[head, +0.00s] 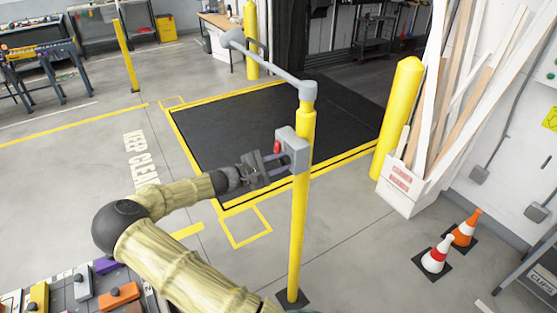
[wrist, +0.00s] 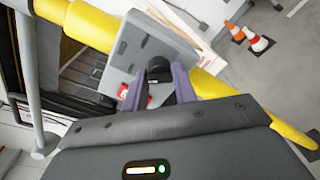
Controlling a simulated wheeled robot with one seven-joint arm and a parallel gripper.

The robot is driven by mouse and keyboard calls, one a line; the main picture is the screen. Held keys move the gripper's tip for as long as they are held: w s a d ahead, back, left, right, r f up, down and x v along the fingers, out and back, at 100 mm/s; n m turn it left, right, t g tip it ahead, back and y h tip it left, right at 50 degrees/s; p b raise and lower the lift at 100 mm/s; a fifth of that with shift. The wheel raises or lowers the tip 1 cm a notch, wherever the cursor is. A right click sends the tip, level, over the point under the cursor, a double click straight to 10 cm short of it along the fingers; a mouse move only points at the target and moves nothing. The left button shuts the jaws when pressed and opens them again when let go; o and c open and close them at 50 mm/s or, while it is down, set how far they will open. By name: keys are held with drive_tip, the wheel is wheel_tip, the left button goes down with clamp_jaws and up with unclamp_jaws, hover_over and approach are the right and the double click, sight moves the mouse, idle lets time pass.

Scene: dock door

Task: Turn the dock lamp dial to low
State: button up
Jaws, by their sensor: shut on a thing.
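The dock lamp (head: 232,38) hangs at the end of a grey swing arm on a yellow post (head: 298,225). A grey control box (head: 293,150) is fixed to the post; it also shows in the wrist view (wrist: 126,58). A black dial (wrist: 158,54) stands on the box face in the wrist view. My gripper (head: 284,160) is at the box, its two purple fingers shut on the dial, also seen in the wrist view (wrist: 172,82). The fingers hide part of the dial, and I cannot read its setting. A small red part (head: 277,147) sits beside it.
A yellow bollard (head: 398,115) and a white bin of timber (head: 408,190) stand to the right. Two traffic cones (head: 436,254) are on the floor at lower right. A dark dock plate (head: 260,125) lies behind the post. A tool-covered surface (head: 70,292) is at lower left.

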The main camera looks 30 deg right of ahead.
drive_tip(key=shift+w+r+n+p, duration=0.1)
drive_tip(key=shift+n+p, duration=0.8)
drive_tip(key=shift+n, duration=1.2)
drive_tip(key=o, duration=0.9)
drive_tip(key=shift+o, duration=0.2)
drive_tip(key=w+a+r+b, duration=0.1)
drive_tip(key=a+b, duration=0.5)
drive_tip(key=a, duration=1.1)
drive_tip(key=shift+w+a, duration=0.2)
